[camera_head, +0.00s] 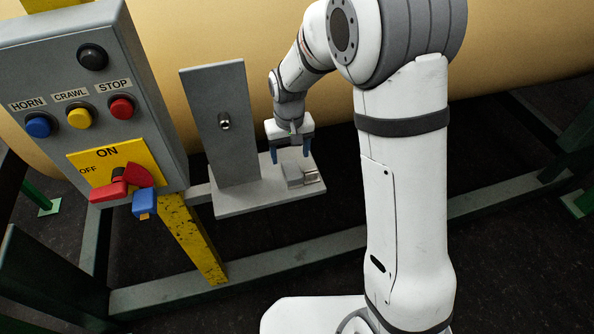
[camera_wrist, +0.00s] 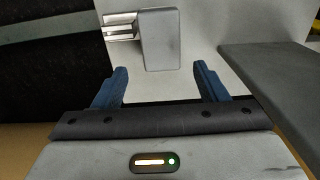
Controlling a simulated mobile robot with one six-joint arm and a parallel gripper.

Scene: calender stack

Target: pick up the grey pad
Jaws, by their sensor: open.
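The grey pad (camera_head: 293,173) lies on a pale grey shelf (camera_head: 240,203); it looks like a padlock-shaped block with a bright metal part at its right end in the head view. In the wrist view the pad (camera_wrist: 161,40) is just beyond the fingertips, its metal part pointing left. My gripper (camera_head: 290,157) points down above the shelf, close over the pad. In the wrist view my gripper (camera_wrist: 159,70) has its blue fingers apart with nothing between them. The pad is roughly centred between them.
An upright grey plate (camera_head: 222,150) with a metal stud stands left of my gripper. A control box (camera_head: 60,70) with buttons and a red lever is further left. A large tan roll (camera_head: 210,30) is behind. Dark green frame rails (camera_head: 250,261) run below.

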